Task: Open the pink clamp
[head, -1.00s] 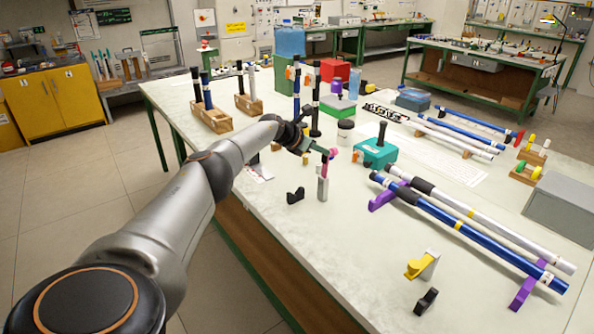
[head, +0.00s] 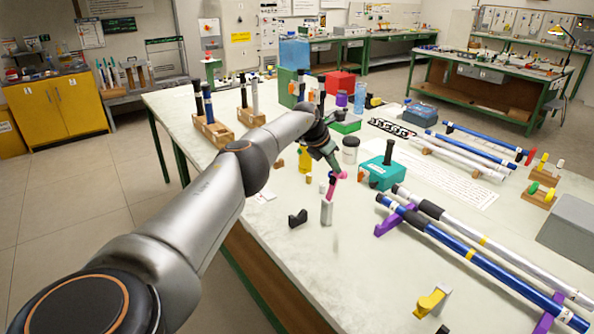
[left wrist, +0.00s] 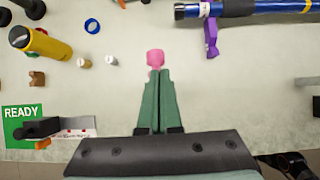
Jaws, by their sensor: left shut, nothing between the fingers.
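The pink clamp (head: 331,190) stands on the table on a pale grey upright post (head: 326,212), and its pink upper part leans to the right. My left gripper (head: 337,172) comes down from above with its green fingers closed together, the tips at the pink part. In the left wrist view the pink end (left wrist: 155,58) shows just beyond the shut fingertips (left wrist: 155,72); nothing is held between them. Whether the tips touch the pink part I cannot tell. The fingers hide the rest of the clamp there. My right gripper is not in view.
A black block (head: 298,218) stands left of the post. A teal box (head: 383,175) stands behind right. A blue rod (head: 470,253) lies on purple supports (head: 388,224) to the right. A yellow clamp (head: 432,300) is in front. Table between is clear.

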